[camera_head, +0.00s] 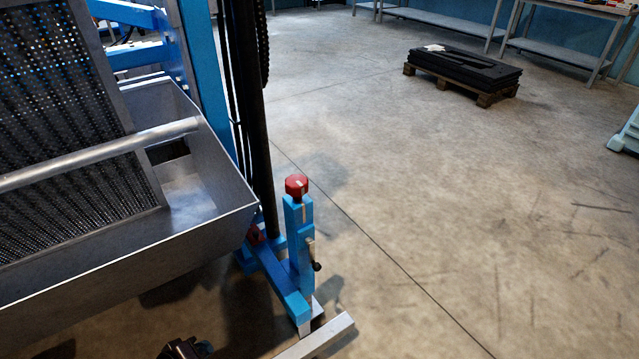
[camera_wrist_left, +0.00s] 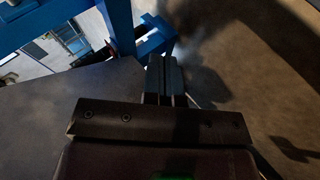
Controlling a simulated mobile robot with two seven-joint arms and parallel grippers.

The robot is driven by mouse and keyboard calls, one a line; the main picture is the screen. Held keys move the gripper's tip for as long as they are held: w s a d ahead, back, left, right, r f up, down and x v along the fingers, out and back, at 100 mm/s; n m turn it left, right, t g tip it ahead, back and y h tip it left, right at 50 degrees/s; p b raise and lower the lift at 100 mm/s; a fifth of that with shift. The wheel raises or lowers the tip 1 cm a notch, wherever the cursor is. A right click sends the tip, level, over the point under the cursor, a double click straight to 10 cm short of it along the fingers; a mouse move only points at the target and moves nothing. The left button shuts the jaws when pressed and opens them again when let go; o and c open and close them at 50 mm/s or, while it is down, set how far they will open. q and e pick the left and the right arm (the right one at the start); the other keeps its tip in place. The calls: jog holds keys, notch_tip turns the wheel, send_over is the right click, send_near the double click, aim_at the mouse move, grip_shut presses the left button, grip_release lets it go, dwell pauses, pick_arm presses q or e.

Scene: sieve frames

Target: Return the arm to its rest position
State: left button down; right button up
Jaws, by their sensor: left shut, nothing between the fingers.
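My left gripper (camera_head: 186,348) shows as a small dark shape at the bottom edge of the head view, partly cut off. It is below the metal trough and left of the blue stand's foot. In the left wrist view its two fingers (camera_wrist_left: 166,75) lie together, shut and empty. A dark grey surface fills the left of that view, with blue frame parts beyond it. My right gripper is in neither view.
A metal trough (camera_head: 130,250) with perforated sieve panels (camera_head: 60,100) fills the left. A blue post with a red knob (camera_head: 297,185) stands beside it. A pallet (camera_head: 460,85) with dark sheets lies farther back. The concrete floor (camera_head: 450,220) at right is clear.

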pick_arm(q)
jog(key=s+a+r+m+y, duration=0.1)
jog(key=s+r+m, duration=0.5)
jog(key=s, duration=0.7)
jog(key=s+a+r+m, duration=0.1)
jog(key=s+r+m, duration=0.45)
jog(key=s, duration=0.75)
jog(key=s+d+r+n+t+y+p, duration=0.1)
jog(key=s+r+y+p, duration=0.1)
jog(key=r+p, duration=0.8)
jog(key=s+d+r+n+t+y+p, duration=0.1)
jog(key=s+r+p, duration=0.3)
jog(key=r+p, duration=0.5)
notch_tip(320, 180, up, 3)
jog(key=shift+f+n+t+y+p, duration=0.1)
jog(key=shift+n+t+y+p, duration=0.25)
jog(key=shift+n+y, duration=0.15)
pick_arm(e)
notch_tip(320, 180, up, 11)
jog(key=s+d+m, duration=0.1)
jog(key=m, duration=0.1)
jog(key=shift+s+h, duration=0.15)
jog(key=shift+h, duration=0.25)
